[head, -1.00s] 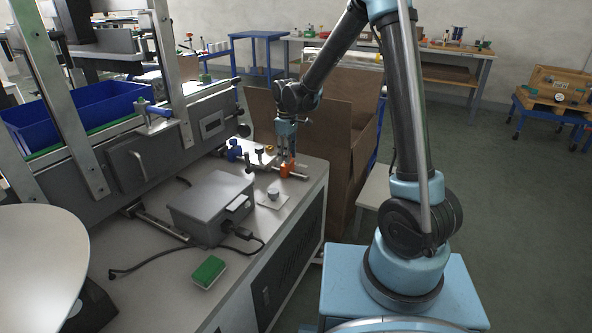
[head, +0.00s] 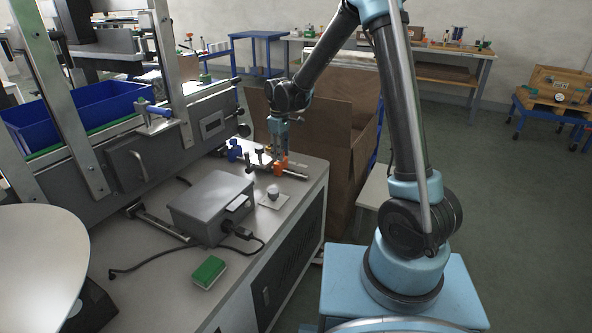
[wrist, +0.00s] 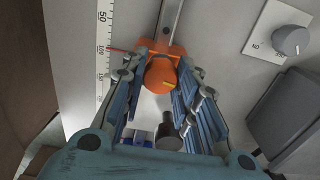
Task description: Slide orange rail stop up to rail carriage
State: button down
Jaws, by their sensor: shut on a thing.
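The orange rail stop (head: 282,166) sits on a metal rail (head: 297,174) on the grey bench top. In the wrist view the orange stop (wrist: 160,73) has a round orange knob and lies between my fingertips. My gripper (head: 279,158) points down from above and is shut on the stop; it also shows in the wrist view (wrist: 162,80). A dark-knobbed part (head: 260,154), which looks like the rail carriage, stands just left of the stop. In the wrist view a black knob (wrist: 168,130) shows between my fingers. Any gap between stop and carriage is hard to tell.
A scale strip (wrist: 103,55) with a red pointer runs beside the rail. A dial on a white plate (head: 272,201) and a grey box (head: 212,205) stand nearer on the bench. A blue clamp part (head: 234,150) is behind left. A cardboard box (head: 345,150) stands beyond the bench.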

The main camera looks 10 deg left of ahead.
jog(key=shift+w+a, duration=0.55)
jog(key=shift+a, duration=0.2)
jog(key=c, duration=1.2)
grip_release()
jog(key=shift+c, duration=0.2)
jog(key=shift+o, duration=0.3)
jog(key=shift+s, duration=0.1)
